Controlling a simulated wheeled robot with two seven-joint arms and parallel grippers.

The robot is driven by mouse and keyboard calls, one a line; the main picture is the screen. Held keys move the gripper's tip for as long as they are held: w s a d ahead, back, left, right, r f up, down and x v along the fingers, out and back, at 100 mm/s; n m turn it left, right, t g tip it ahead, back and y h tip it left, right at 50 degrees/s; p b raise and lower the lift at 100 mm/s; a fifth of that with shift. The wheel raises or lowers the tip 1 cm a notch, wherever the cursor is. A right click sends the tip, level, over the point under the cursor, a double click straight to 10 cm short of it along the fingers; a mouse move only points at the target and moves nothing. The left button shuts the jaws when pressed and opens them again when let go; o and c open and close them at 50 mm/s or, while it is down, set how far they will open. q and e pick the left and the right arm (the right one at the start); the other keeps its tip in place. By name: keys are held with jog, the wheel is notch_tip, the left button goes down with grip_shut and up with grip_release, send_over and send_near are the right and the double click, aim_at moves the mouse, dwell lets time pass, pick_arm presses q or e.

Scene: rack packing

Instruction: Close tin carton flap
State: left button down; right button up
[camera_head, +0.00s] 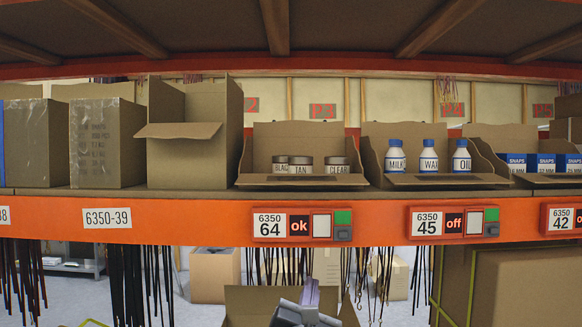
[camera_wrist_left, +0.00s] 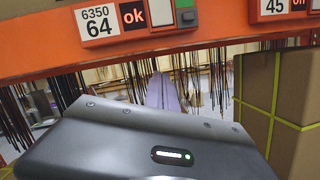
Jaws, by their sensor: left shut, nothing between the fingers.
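The tin carton (camera_head: 264,137) stands on the shelf above the label 64. Its tall back panel is up and its low front lip (camera_head: 290,181) runs along the shelf edge. Several tins (camera_head: 302,165) stand inside, marked TAN, CLEAR and one partly hidden word. My left gripper (camera_head: 311,288) is at the bottom centre of the head view, below the shelf edge and apart from the tin carton. Its fingers are together and hold nothing; they also show in the left wrist view (camera_wrist_left: 163,88). My right gripper is not in view.
An open brown carton (camera_head: 252,303) is below the shelf, around my left gripper in the picture. Left of the tin carton is a tall open box (camera_head: 211,104); right is a carton with bottles (camera_head: 429,161). The orange shelf beam (camera_head: 190,222) and hanging dark straps border the space below.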

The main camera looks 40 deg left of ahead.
aim_at(302, 179)
pick_arm(q)
jog(key=s+a+r+n+y+p, duration=0.1)
jog(key=s+r+n+y, duration=0.2)
jog(key=r, duration=1)
jog(key=s+n, duration=0.3)
jog(key=shift+s+y+p, duration=0.3)
jog(key=shift+y+p, duration=0.05)
jog(key=shift+y, duration=0.05)
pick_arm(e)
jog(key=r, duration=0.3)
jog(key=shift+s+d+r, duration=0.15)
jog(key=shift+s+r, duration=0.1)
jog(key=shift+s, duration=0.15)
pick_arm(q)
jog(key=shift+a, duration=0.1)
jog(key=p+x, duration=0.3)
jog(key=x, duration=0.7)
jog(key=shift+f+p, duration=0.1)
jog(key=shift+p, duration=0.25)
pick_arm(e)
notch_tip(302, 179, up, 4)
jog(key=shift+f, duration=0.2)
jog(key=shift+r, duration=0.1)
